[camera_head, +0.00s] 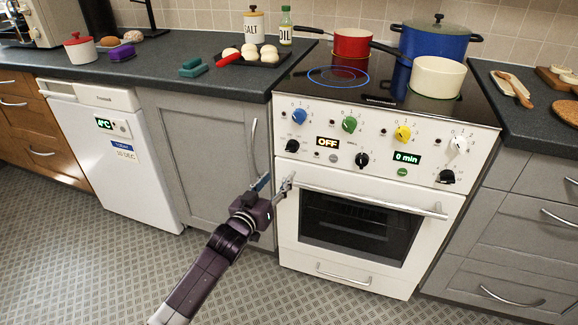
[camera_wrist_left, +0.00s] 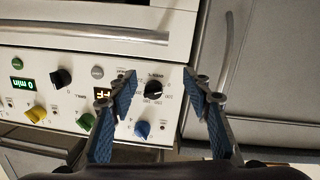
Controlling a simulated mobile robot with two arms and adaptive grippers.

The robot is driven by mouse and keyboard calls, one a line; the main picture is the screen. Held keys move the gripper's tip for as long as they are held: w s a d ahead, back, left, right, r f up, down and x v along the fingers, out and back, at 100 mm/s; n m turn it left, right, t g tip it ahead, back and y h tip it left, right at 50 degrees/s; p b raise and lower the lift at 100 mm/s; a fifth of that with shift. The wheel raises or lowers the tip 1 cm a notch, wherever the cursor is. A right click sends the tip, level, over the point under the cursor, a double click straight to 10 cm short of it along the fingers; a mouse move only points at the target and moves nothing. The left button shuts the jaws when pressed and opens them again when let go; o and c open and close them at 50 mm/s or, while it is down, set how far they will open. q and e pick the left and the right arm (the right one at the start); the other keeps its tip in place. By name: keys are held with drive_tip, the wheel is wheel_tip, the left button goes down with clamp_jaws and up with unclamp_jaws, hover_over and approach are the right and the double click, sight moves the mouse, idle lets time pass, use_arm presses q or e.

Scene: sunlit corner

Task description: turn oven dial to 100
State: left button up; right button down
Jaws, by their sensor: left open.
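The white oven (camera_head: 372,216) stands right of centre in the head view. Its black oven dial (camera_head: 292,146) is at the left of the lower knob row, and the small display (camera_head: 327,142) beside it reads OFF. My left gripper (camera_head: 275,184) is open and empty, below the dial and in front of the oven's left edge. In the left wrist view, which is upside down, the dial (camera_wrist_left: 153,88) shows between the open fingers of my left gripper (camera_wrist_left: 160,90), apart from both. Printed numbers surround the dial. My right gripper is not in view.
Blue (camera_head: 299,115), green (camera_head: 349,124), yellow (camera_head: 402,133) and white (camera_head: 459,144) knobs line the upper panel. Another black knob (camera_head: 362,159) and a timer display (camera_head: 406,158) reading 0 min are near. The oven handle (camera_head: 372,200) juts out below. Pots stand on the hob.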

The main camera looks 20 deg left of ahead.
use_arm(q)
drive_tip(key=t, duration=0.1)
approach(290, 150)
drive_tip(key=w, duration=0.4)
drive_tip(key=w+b, duration=0.1)
drive_tip(key=w, duration=0.1)
drive_tip(key=w+b, duration=0.1)
drive_tip(key=w, duration=0.1)
drive_tip(key=shift+w+d+f, duration=0.15)
drive_tip(key=shift+d, duration=0.15)
drive_tip(key=shift+w+d, duration=0.1)
drive_tip(key=shift+w, duration=0.4)
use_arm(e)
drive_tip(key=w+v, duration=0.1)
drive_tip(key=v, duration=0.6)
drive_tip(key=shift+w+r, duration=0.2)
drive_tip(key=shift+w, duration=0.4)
use_arm(q)
drive_tip(key=shift+c, duration=0.4)
drive_tip(key=c, duration=1)
